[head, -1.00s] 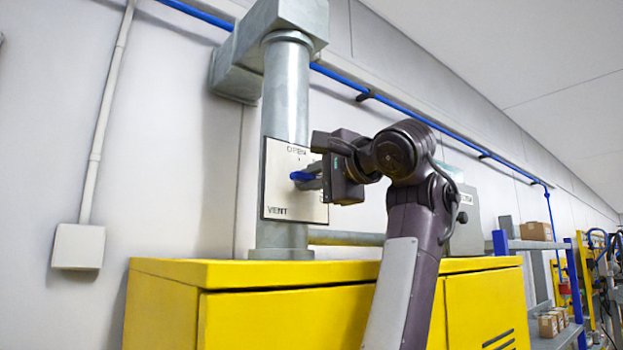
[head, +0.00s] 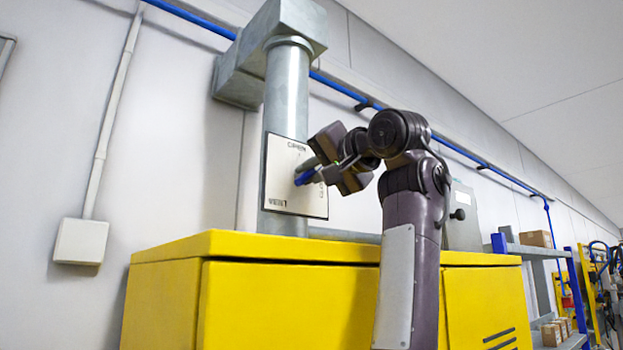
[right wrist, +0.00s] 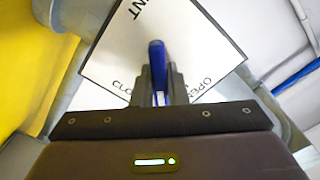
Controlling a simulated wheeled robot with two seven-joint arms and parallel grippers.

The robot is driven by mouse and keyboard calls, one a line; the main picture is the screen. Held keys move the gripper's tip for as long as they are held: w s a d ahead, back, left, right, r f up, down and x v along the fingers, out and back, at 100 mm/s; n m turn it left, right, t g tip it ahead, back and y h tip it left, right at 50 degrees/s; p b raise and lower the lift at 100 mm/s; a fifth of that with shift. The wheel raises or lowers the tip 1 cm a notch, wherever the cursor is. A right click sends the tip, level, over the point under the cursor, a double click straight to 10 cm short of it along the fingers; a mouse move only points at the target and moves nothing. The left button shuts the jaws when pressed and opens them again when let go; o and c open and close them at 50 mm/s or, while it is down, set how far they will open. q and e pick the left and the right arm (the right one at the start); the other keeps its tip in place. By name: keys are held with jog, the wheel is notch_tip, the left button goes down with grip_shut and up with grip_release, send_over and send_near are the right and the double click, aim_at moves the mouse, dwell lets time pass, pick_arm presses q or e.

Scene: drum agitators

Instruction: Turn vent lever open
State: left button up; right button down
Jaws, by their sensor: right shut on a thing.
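The vent lever (head: 303,178) has a blue handle on a white plate (head: 284,205) marked OPEN at the top and VENT at the bottom left. The plate is fixed to the grey vertical duct. My right gripper (head: 316,171) is shut on the lever and tilted, with the handle slanting up to the right. In the right wrist view the blue lever (right wrist: 157,55) sits between both fingers (right wrist: 158,84). There, OPEN lies to the lower right of the lever and the partly hidden CLO... to the lower left. My left gripper is out of view.
A yellow cabinet (head: 280,300) stands below the plate. The grey duct (head: 287,90) rises behind it along the wall. A blue pipe (head: 430,138) runs along the wall, and a grey box (head: 462,215) is right of my arm. Shelving with cartons (head: 536,239) stands far right.

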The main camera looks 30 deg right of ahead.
jog(key=n+b, duration=0.1)
jog(key=n, duration=0.3)
jog(key=shift+n, duration=0.3)
jog(key=n, duration=0.4)
jog(key=shift+n, duration=0.4)
jog(key=c, duration=1.4)
grip_release()
jog(key=shift+w, duration=0.1)
jog(key=shift+c, duration=0.2)
jog(key=shift+b, duration=0.3)
